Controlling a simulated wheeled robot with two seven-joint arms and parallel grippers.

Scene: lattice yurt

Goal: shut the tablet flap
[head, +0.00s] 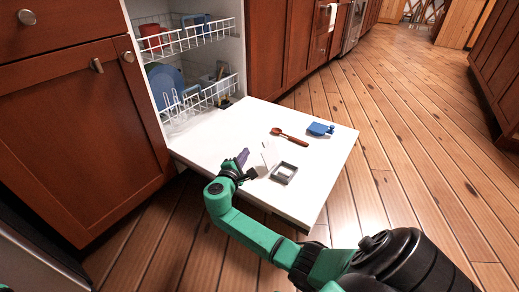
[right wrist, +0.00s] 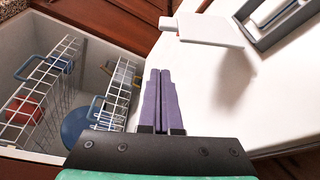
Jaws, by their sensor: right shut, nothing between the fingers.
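The tablet flap (head: 268,154) is a small white plate on the inner face of the lowered dishwasher door (head: 220,132). It stands raised, open, beside the grey-rimmed tablet compartment (head: 284,173). In the right wrist view the flap (right wrist: 210,30) casts a shadow on the door, and the compartment rim (right wrist: 262,42) shows at upper right. My right gripper (head: 243,156) has purple fingers, which are shut and empty. It is just left of the flap in the head view, over the door. The wrist view shows its fingertips (right wrist: 160,72) apart from the flap. My left gripper is not in view.
A red-brown spoon (head: 289,137) and a blue object (head: 320,128) lie on the door's far part. White wire racks (head: 195,40) with dishes stand inside the dishwasher. Wooden cabinets (head: 75,120) are at left. The wood floor (head: 420,140) right of the door is clear.

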